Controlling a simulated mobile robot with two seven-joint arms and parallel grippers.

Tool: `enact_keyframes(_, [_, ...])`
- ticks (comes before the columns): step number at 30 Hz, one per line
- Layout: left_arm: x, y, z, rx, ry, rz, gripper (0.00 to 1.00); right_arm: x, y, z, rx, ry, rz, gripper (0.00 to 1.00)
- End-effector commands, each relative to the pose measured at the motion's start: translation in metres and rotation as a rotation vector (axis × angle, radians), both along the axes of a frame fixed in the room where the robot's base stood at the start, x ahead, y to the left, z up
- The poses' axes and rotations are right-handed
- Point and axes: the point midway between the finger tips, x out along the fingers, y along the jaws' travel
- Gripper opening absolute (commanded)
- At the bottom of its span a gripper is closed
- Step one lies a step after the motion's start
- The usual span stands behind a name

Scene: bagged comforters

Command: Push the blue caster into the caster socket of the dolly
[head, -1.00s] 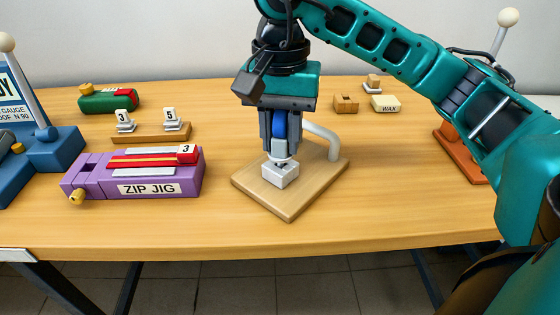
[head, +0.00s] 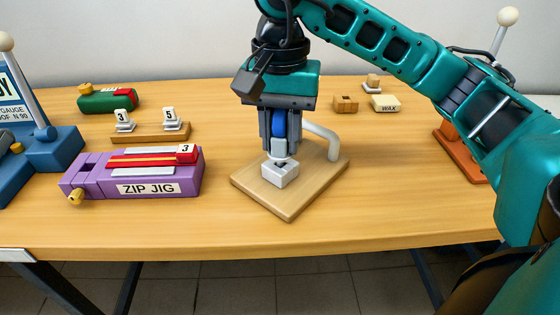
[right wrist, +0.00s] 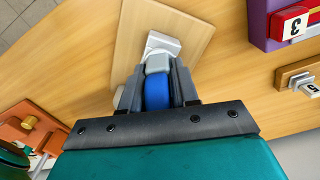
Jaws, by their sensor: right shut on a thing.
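My right gripper (head: 279,140) points down and is shut on the blue caster (head: 279,125). The caster's blue wheel is between the fingers, and its pale grey housing points down. The white caster socket (head: 281,175) stands on the wooden board of the dolly (head: 290,208), directly below the caster. The caster's lower end is right at the socket's top; I cannot tell whether it is inside. The right wrist view shows the blue wheel (right wrist: 156,92) between the fingers and the white socket (right wrist: 163,43) just beyond the housing. My left gripper is not in view.
A white curved handle (head: 332,140) rises from the dolly behind the gripper. A purple zip jig (head: 100,187) stands to the left, with a wooden rack (head: 150,138) behind it. A wax block (head: 385,103) lies at the back right. The table in front is clear.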

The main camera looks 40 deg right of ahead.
Motion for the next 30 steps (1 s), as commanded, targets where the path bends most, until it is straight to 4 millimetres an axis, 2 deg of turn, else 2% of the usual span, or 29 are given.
enact_keyframes(30, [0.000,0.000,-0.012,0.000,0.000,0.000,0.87,0.000,-0.001,-0.014,-0.003,0.003,-0.001,0.00])
